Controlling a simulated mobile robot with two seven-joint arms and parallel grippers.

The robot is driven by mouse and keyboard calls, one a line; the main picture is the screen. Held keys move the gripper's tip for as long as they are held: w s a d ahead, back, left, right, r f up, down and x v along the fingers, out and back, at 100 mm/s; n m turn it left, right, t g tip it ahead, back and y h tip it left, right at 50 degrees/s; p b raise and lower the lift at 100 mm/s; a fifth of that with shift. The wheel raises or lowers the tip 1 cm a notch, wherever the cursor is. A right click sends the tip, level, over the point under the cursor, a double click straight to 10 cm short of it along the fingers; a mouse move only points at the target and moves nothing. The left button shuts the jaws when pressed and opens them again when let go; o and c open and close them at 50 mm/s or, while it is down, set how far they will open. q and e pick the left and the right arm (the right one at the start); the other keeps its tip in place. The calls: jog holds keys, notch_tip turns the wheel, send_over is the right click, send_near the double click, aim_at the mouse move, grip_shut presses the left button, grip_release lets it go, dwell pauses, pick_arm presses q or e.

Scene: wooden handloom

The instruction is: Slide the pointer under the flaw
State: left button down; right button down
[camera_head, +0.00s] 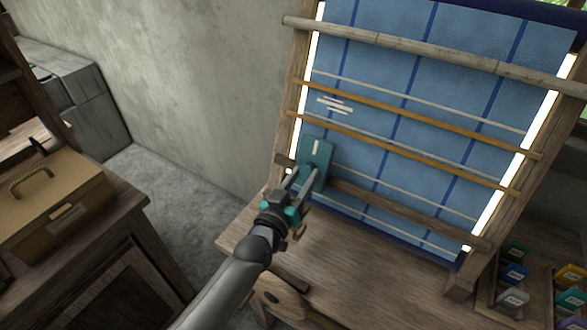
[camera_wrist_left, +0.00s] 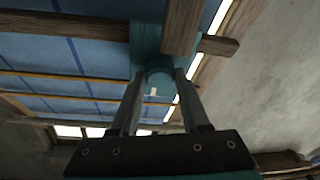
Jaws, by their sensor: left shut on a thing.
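The flaw (camera_head: 335,104), a cluster of short white dashes, shows on the blue cloth (camera_head: 420,70) near its left side. The teal pointer (camera_head: 317,152), a plate with a white mark, sits on the wooden rail (camera_head: 400,208) below the flaw. Its mark seems slightly left of the flaw along the cloth's slant. My left gripper (camera_head: 304,178) is shut on the pointer's lower part. In the left wrist view the pointer (camera_wrist_left: 148,58) shows between the fingers (camera_wrist_left: 160,88), partly hidden behind a wooden piece. My right gripper is not in view.
The loom's left post (camera_head: 292,125) stands close to the pointer. Yellow bars (camera_head: 420,120) and pale rods cross the cloth above it.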

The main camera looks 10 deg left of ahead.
pick_arm(q)
jog(key=shift+c, duration=1.9)
grip_release()
jog(key=shift+s, duration=0.1)
jog(key=v, duration=1.5)
jog(key=shift+p, duration=0.4)
